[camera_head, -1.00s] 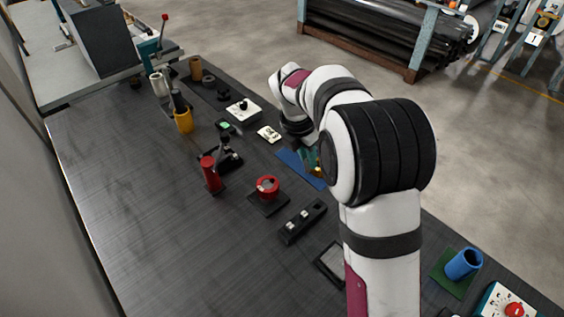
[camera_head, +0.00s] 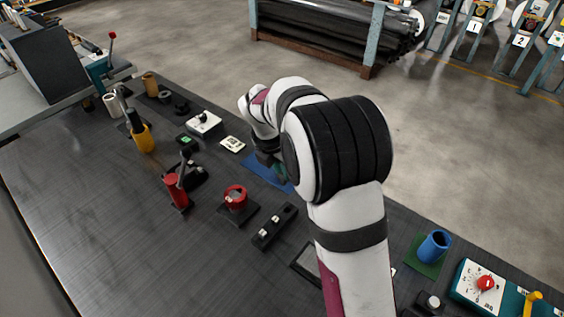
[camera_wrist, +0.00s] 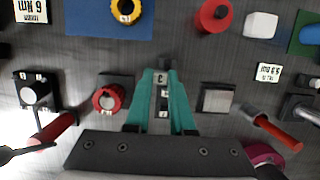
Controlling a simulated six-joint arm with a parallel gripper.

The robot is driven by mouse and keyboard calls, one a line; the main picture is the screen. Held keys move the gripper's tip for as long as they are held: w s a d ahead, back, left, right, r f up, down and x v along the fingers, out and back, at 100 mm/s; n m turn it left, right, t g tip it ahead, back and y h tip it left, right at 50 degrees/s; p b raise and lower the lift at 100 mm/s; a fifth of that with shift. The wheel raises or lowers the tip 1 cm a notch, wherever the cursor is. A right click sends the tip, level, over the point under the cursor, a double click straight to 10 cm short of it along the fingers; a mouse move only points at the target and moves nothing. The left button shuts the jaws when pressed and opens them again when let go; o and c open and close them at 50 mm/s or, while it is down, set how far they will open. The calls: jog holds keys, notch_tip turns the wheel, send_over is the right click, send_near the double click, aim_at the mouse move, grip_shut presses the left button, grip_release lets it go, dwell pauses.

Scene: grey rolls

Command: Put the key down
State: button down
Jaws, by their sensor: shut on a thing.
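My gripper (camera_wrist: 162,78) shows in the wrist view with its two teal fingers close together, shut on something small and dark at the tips. The key is hardly to be made out there; its shape is hidden between the fingers. Behind the fingers lies a black block with small white parts, also seen in the head view (camera_head: 275,226). In the head view the white arm hides most of the gripper, near the blue mat (camera_head: 258,165). I cannot tell how high the fingertips are above the bench.
A red ring-shaped part (camera_wrist: 108,98) on a dark base lies left of the fingers, and a dark-framed grey plate (camera_wrist: 217,98) right. A yellow ring (camera_wrist: 126,10) lies on the blue mat. Red-handled levers stand at both sides. The bench's left front (camera_head: 85,215) is clear.

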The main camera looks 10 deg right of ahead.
jog(key=shift+f, duration=0.75)
